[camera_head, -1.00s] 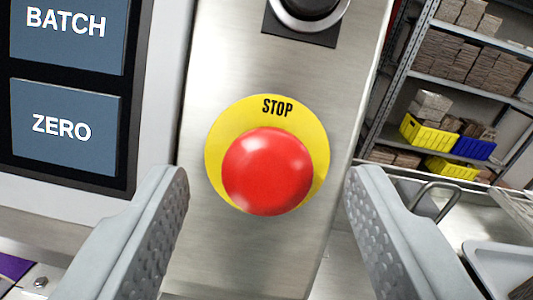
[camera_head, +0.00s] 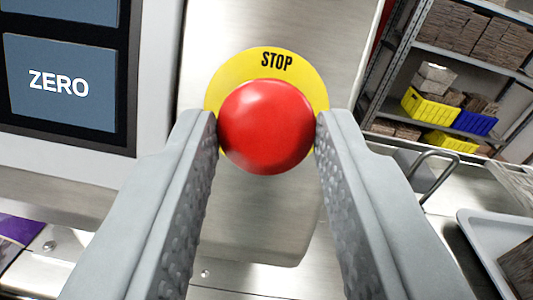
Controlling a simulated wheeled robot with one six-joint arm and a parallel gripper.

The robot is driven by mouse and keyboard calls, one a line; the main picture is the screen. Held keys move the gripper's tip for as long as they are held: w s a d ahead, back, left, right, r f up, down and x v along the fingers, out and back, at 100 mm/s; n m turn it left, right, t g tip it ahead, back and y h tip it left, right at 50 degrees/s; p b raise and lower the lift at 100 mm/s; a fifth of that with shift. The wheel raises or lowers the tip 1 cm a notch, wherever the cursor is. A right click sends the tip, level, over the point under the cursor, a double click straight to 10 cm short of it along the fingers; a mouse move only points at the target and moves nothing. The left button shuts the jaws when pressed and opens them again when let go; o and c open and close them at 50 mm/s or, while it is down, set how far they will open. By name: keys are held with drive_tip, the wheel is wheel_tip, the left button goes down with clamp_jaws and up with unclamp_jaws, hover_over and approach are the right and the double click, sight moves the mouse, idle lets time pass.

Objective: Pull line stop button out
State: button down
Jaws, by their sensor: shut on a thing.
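The line stop button (camera_head: 266,128) is a round red knob in front of a yellow disc (camera_head: 285,62) marked STOP, on a brushed metal panel (camera_head: 230,25). My gripper (camera_head: 267,125) has one grey finger on each side of the red knob. The fingertips touch its left and right edges, so the gripper is shut on the knob. The lower part of the yellow disc and the base of the knob are hidden behind the knob and the fingers.
A dark panel with a ZERO key (camera_head: 60,82) stands at the left. A metal shelf (camera_head: 470,60) with yellow and blue bins is at the back right. A grey tray (camera_head: 480,240) lies at the lower right.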

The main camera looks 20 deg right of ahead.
drive_tip(key=c, duration=1)
unclamp_jaws()
drive_tip(key=shift+s, duration=0.1)
drive_tip(key=s+a, duration=0.1)
drive_tip(key=s, duration=1)
drive_tip(key=s+a, duration=0.1)
drive_tip(key=s, duration=0.5)
drive_tip(key=shift+s+a, duration=0.1)
drive_tip(key=shift+a, duration=0.25)
drive_tip(key=s+a+f+y, duration=0.1)
drive_tip(key=s+f, duration=0.5)
drive_tip(key=s, duration=0.6)
drive_tip(key=s+a+f+y, duration=0.1)
drive_tip(key=s+a+f, duration=0.3)
drive_tip(key=s, duration=0.8)
drive_tip(key=s+a+f, duration=0.2)
drive_tip(key=s+f, duration=0.7)
drive_tip(key=s, duration=0.3)
drive_tip(key=shift+s+a+y, duration=0.25)
drive_tip(key=shift+s+y, duration=0.05)
drive_tip(key=shift+y, duration=0.1)
